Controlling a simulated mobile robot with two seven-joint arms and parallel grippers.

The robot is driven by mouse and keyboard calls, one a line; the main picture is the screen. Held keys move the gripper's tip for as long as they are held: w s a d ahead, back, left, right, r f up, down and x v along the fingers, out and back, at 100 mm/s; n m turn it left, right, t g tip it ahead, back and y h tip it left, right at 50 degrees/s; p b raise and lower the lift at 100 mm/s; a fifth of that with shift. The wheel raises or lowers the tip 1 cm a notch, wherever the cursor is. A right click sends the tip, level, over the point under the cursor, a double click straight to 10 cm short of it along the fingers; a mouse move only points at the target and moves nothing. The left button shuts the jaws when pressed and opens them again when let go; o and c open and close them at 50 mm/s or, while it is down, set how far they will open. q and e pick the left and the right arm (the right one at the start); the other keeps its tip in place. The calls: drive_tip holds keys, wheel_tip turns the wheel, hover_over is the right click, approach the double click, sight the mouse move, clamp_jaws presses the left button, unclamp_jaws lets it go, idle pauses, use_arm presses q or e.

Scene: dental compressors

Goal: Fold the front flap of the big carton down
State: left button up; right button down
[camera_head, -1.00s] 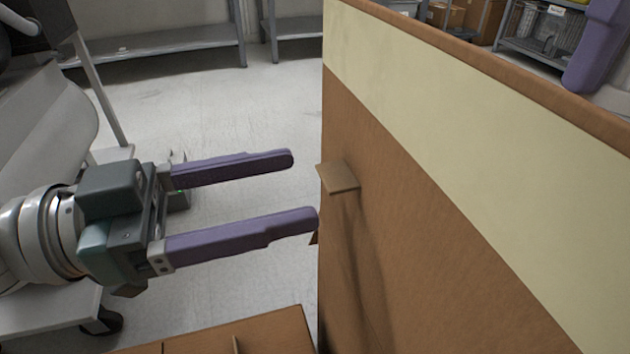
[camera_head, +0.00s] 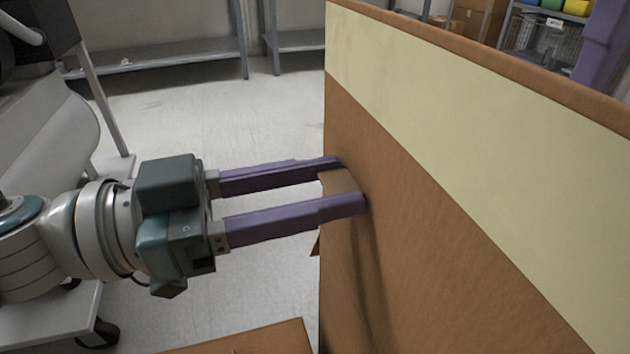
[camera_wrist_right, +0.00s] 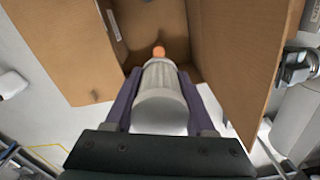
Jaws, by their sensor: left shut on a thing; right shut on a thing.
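A large brown cardboard panel of the big carton (camera_head: 440,200), with a cream band along its upper part, stands upright across the right half of the head view. A small cardboard tab (camera_head: 338,182) sticks out from its left side. My left gripper (camera_head: 352,184) has its purple fingers on either side of this tab and is shut on it. In the right wrist view, my right gripper (camera_wrist_right: 158,88) is shut on a grey ribbed cylinder with an orange tip (camera_wrist_right: 162,95). An open carton with raised flaps (camera_wrist_right: 235,60) lies beyond it. Its inside is partly hidden.
A grey shelf (camera_head: 160,62) stands at the back left, with clear pale floor (camera_head: 260,120) before it. A white cart (camera_head: 60,320) is at the left. Shelves with boxes and coloured items (camera_head: 545,22) stand at the back right. A cardboard edge (camera_head: 260,338) shows at the bottom.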

use_arm(q)
clamp_jaws()
idle(0.8)
